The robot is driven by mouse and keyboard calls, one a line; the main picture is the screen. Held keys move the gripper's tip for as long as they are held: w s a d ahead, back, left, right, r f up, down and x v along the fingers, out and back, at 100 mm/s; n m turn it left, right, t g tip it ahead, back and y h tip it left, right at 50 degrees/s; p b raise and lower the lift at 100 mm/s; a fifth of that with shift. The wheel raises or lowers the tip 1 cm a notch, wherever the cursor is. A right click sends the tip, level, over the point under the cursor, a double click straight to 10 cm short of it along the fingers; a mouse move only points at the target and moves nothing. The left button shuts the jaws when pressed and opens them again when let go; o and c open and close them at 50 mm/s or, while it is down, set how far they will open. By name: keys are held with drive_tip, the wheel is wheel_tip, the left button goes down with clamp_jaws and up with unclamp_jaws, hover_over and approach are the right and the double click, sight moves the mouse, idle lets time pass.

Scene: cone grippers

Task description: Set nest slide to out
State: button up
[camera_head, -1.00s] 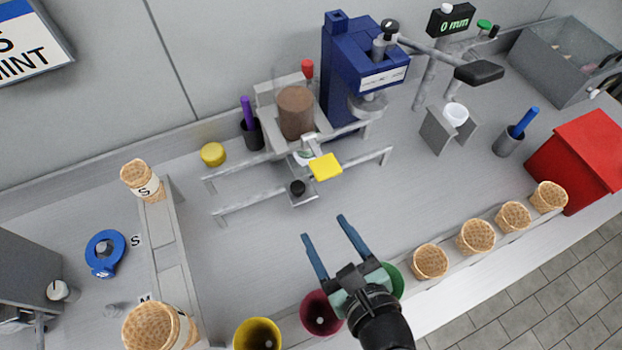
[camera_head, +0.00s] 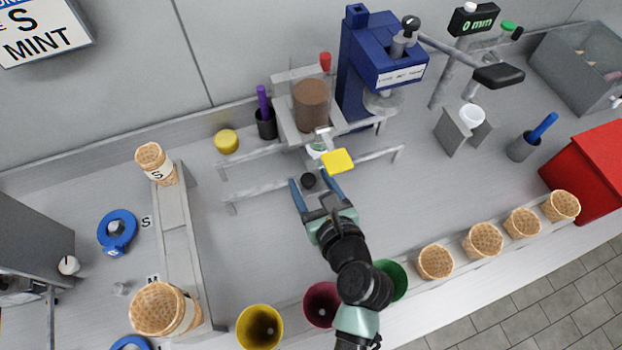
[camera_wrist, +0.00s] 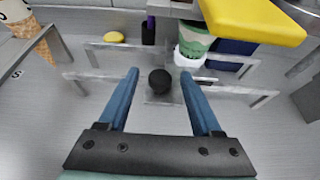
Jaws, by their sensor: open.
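The nest slide is a small grey plate with a round black knob (camera_head: 308,180) at its front, between two grey rails under the brown cylinder. In the wrist view the black knob (camera_wrist: 160,81) lies ahead, between the tips of my fingers. My gripper (camera_head: 310,186) is open, its blue fingers on either side of the knob with gaps left and right. A green and white cup (camera_wrist: 193,42) stands behind the knob, partly hidden by a yellow paddle (camera_wrist: 255,20). How far the slide is pushed in is hard to tell.
The yellow paddle (camera_head: 337,161) overhangs close to my right finger. The rails (camera_head: 265,185) flank the slide. A blue press (camera_head: 375,65) stands behind, right. Several waffle cones (camera_head: 483,241) and coloured cups (camera_head: 260,327) line the front edge. Bare table lies left of my gripper.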

drive_tip(key=shift+w+f, duration=0.1)
drive_tip(key=shift+w, duration=0.15)
clamp_jaws()
idle(1.4)
